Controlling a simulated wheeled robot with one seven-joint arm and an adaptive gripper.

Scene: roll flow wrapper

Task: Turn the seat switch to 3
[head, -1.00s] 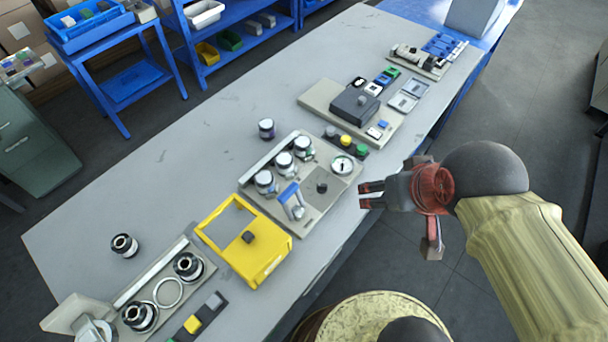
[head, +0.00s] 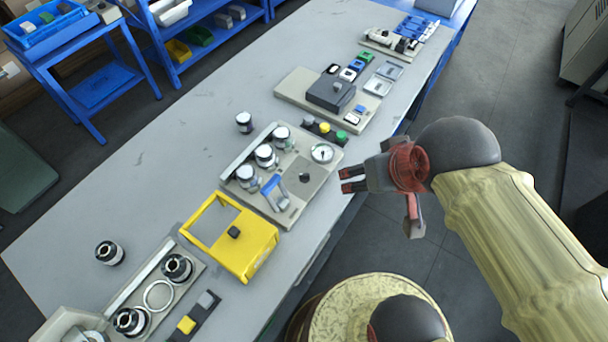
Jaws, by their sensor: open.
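The middle station is a beige plate (head: 287,205) with several metal-capped cylinders, a round white dial (head: 322,153), a blue-handled lever (head: 274,187) and a small black knob (head: 304,177). My gripper (head: 346,180) is open and empty, just right of the middle station near the table's front edge, apart from everything.
A row of grey, yellow and green buttons (head: 325,128) lies behind the dial. A dark grey box (head: 331,95) stands on a plate farther back. Another station with black-and-silver rolls (head: 177,267) is at the lower left. The grey table (head: 130,185) has free room on its left side.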

